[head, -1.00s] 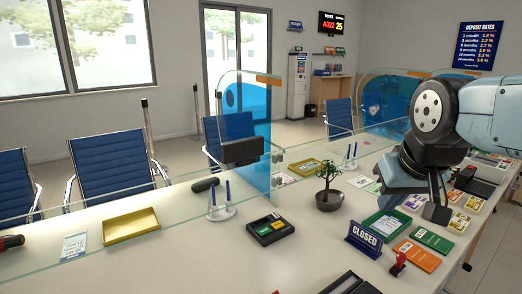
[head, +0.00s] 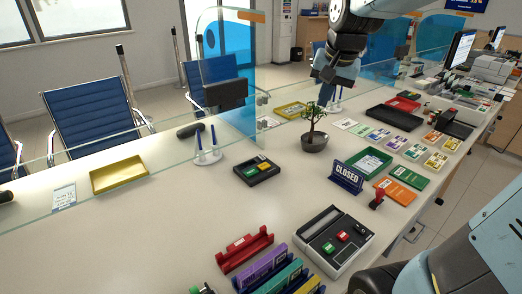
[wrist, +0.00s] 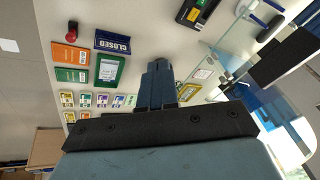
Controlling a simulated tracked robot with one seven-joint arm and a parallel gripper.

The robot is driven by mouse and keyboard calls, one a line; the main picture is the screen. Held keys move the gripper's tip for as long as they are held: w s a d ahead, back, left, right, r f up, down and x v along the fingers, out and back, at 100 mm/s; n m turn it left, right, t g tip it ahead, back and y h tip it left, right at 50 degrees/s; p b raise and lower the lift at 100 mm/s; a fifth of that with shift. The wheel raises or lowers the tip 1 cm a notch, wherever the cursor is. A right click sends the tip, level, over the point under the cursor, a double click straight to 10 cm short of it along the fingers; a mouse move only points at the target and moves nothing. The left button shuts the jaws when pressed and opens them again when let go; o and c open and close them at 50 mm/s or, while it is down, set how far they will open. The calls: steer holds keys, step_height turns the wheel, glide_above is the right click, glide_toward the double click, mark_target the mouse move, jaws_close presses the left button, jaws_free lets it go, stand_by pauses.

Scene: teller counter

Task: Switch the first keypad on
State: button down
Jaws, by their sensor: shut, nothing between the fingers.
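No thing is clearly labelled as a keypad. A small black box with a green and a yellow patch (head: 256,168) lies on the counter, left of the plant; it also shows at the top of the wrist view (wrist: 198,10). A larger grey-and-black box with red and green buttons (head: 335,240) lies nearer, at the counter's front. I cannot tell which is the first keypad, or whether either is on. My gripper (head: 335,75) is raised above the far part of the counter, apart from both boxes. In the wrist view its fingers (wrist: 157,80) are together and empty.
A potted plant (head: 314,140) and a CLOSED sign (head: 347,177) stand right of the small box. A glass screen (head: 120,150) runs along the far side. A pen stand (head: 207,157), a yellow tray (head: 119,175) and a red rack (head: 245,248) stand nearby.

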steer(key=w+a+f+m+g, duration=0.1)
steer(key=w+a+f+m, duration=0.2)
steer(key=w, duration=0.4)
steer(key=w+a+f+m+g, duration=0.1)
steer(key=w+a+f, duration=0.25)
steer(key=w, duration=0.45)
steer(key=m, duration=0.3)
glide_above(260, 155)
steer(key=s+d, duration=0.2)
steer(key=s+d+x, duration=0.1)
steer(key=s+x, duration=0.1)
steer(key=x, duration=1)
steer(key=shift+s+a+f+g, duration=0.2)
steer(key=shift+a+f+g, duration=0.2)
steer(key=shift+f, duration=0.25)
steer(key=f, duration=0.4)
steer(key=w+f, duration=0.1)
steer(key=f, duration=0.4)
steer(key=a+f, duration=0.1)
steer(key=f, duration=0.3)
steer(key=shift+w+f, duration=0.4)
